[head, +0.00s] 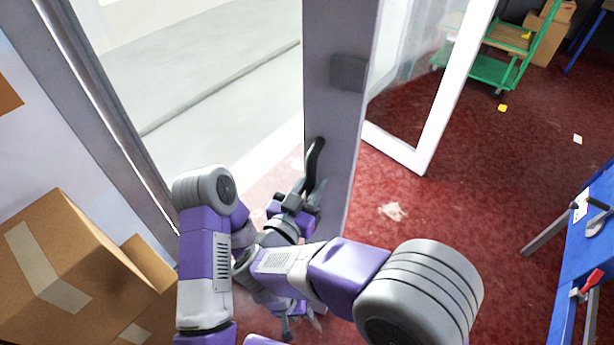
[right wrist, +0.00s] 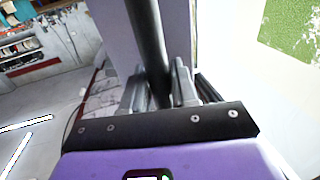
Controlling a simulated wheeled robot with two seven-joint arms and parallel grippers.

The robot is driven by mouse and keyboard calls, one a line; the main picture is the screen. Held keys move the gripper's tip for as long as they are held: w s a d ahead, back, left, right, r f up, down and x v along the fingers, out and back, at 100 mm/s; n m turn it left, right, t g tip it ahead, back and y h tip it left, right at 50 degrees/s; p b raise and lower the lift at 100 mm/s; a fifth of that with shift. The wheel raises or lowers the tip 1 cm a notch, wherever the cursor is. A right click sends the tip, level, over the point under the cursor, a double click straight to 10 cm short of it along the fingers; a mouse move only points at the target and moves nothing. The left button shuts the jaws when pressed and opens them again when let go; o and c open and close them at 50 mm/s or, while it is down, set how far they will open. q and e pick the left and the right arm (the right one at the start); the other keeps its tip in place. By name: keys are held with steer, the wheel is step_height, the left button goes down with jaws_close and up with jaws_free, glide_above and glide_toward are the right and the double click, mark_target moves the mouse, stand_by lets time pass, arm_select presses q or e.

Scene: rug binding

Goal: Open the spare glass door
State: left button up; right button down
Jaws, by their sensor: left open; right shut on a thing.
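A grey upright door stile (head: 325,110) stands in the middle of the head view, with a black handle (head: 314,158) on its lower left side. My right gripper (head: 300,196) is at the handle. In the right wrist view its fingers (right wrist: 160,88) are closed around the dark bar of the handle (right wrist: 147,35). My left gripper (head: 290,325) is low in the head view, below my right forearm, away from the handle and largely hidden. It is open and nothing shows in it. I cannot tell whether the door is ajar.
A white-framed glass panel (head: 425,150) stands right of the stile. Cardboard boxes (head: 85,260) are stacked at the lower left. A blue table (head: 590,250) is at the right, and a green cart (head: 500,68) behind. The red floor (head: 430,240) between is mostly clear.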

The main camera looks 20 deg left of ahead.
mark_target(308, 156)
arm_select(q)
steer(key=shift+s+a, duration=0.2)
steer(key=shift+s, duration=0.25)
arm_select(e)
steer(key=shift+s+a, duration=0.15)
steer(key=shift+s, duration=0.5)
steer(key=c, duration=1)
jaws_free()
steer(key=shift+c, duration=0.2)
steer(key=shift+r, duration=0.15)
arm_select(q)
step_height(308, 156, up, 3)
steer(key=p, duration=0.2)
steer(key=shift+f+p, duration=0.15)
steer(key=shift+p, duration=0.2)
arm_select(e)
step_height(308, 156, up, 10)
steer(key=shift+f, duration=0.1)
